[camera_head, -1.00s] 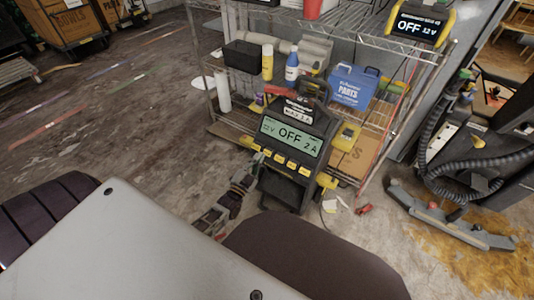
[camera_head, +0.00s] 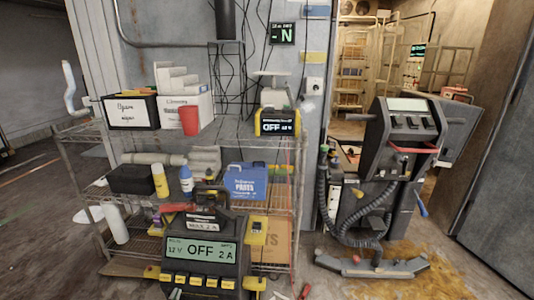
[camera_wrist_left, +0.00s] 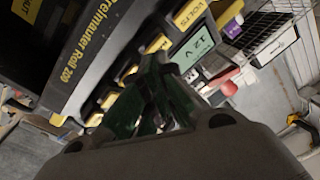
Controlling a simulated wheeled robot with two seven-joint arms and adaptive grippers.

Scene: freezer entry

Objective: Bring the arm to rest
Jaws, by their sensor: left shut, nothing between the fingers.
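My left gripper (camera_wrist_left: 155,85) shows in the left wrist view, its dark fingers together and empty. In that view it is in front of the yellow-buttoned face of a black battery charger (camera_wrist_left: 100,65), which shows tilted. I cannot tell whether the fingertips touch it. In the head view the same charger (camera_head: 203,250) stands upright at the bottom, its screen reading OFF and 2 A. Only a small bit of my left gripper may show at the bottom edge there. My right gripper is not in view.
A wire shelf (camera_head: 140,200) behind the charger holds a blue parts box (camera_head: 245,182), bottles, a red cup (camera_head: 189,121) and a smaller charger (camera_head: 277,122). A black wheeled machine with hoses (camera_head: 400,150) stands at the right. Open floor (camera_head: 40,225) lies at the left.

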